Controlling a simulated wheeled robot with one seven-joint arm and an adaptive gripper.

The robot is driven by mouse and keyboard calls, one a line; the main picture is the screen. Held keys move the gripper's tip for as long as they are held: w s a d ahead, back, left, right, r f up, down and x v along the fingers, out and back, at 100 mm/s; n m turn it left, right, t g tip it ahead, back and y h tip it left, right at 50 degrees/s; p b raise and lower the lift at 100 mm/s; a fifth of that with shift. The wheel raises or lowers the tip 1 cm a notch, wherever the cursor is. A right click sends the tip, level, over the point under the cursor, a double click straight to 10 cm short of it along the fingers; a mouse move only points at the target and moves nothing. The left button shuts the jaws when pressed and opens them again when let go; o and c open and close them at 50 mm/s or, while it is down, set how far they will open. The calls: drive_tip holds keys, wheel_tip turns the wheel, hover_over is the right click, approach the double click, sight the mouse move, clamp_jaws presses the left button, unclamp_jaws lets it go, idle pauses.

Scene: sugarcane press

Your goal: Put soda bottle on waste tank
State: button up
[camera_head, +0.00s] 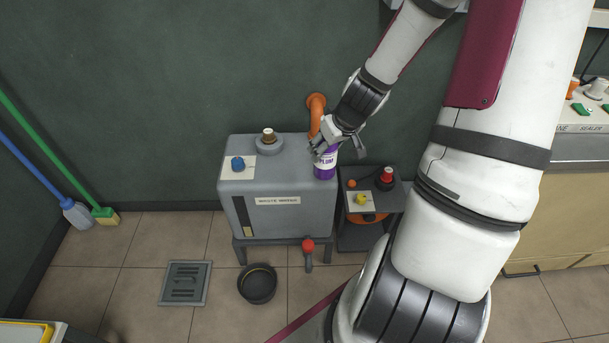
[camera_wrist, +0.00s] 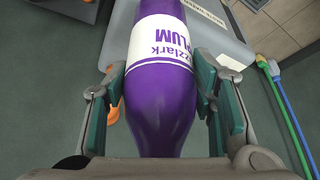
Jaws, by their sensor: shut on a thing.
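The soda bottle (camera_head: 325,165) is purple with a white label that reads "PLUM". It also fills the middle of the wrist view (camera_wrist: 162,105). My gripper (camera_head: 338,140) is shut on it, with a finger pad on each side of the bottle. The waste tank (camera_head: 277,201) is a grey box with a "WASTE WATER" label, standing on legs against the wall. The bottle is at the right end of the tank's top. I cannot tell whether its base touches the top. The upper part of the bottle is hidden by my gripper in the head view.
The tank's top bears a capped filler neck (camera_head: 269,142) and a blue knob (camera_head: 238,164). An orange pipe (camera_head: 317,108) rises behind. A dark cart (camera_head: 370,235) with red and yellow buttons stands right. A black bowl (camera_head: 257,284) and drain (camera_head: 185,283) are on the floor.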

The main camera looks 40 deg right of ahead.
drive_tip(key=s+d+f+b, duration=0.4)
drive_tip(key=b, duration=0.2)
drive_tip(key=w+f+b, duration=0.1)
drive_tip(key=w+f, duration=0.1)
drive_tip(key=w, duration=0.6)
drive_tip(key=w+f+b, duration=0.1)
drive_tip(key=w+f, duration=0.2)
drive_tip(key=w, duration=0.5)
drive_tip(key=shift+a, duration=0.35)
drive_tip(key=shift+f, duration=0.2)
drive_tip(key=o, duration=1.6)
drive_tip(key=shift+c, duration=0.2)
drive_tip(key=shift+r, duration=0.1)
